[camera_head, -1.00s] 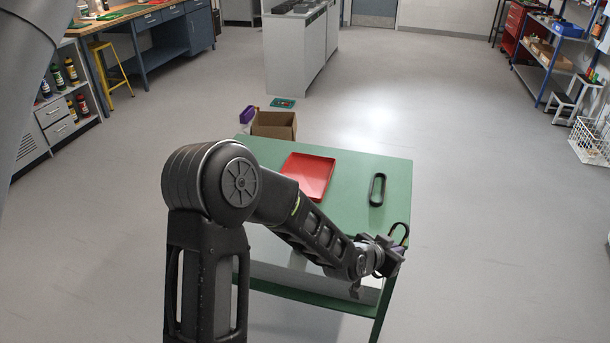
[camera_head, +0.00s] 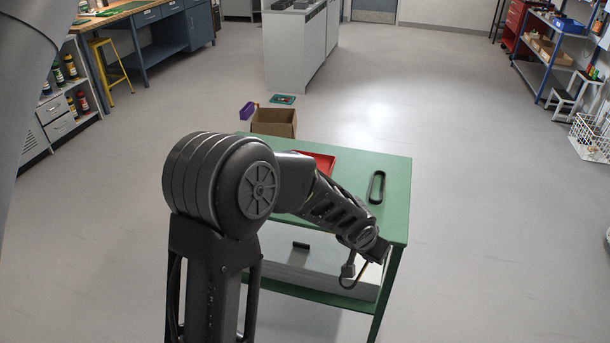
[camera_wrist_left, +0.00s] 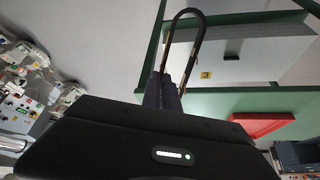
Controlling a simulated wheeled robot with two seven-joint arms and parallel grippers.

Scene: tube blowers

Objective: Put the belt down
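A thin black belt (camera_wrist_left: 184,30) with yellowish marks stands out as a loop from my left gripper in the left wrist view. My left gripper (camera_wrist_left: 162,92) is shut on the belt's two strands. In the head view my left arm reaches right over the near part of the green table, and the hand (camera_head: 368,252) is at its near right edge, tilted down. A dark loop, apparently the belt, shows small below the hand. The fingertips are hard to see there. My right gripper is in neither view.
The green table (camera_head: 395,215) carries a red tray (camera_head: 322,160), partly hidden by my arm, and a black oval ring (camera_head: 377,187) at right. A cardboard box (camera_head: 273,122) stands behind the table. Floor at right is clear.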

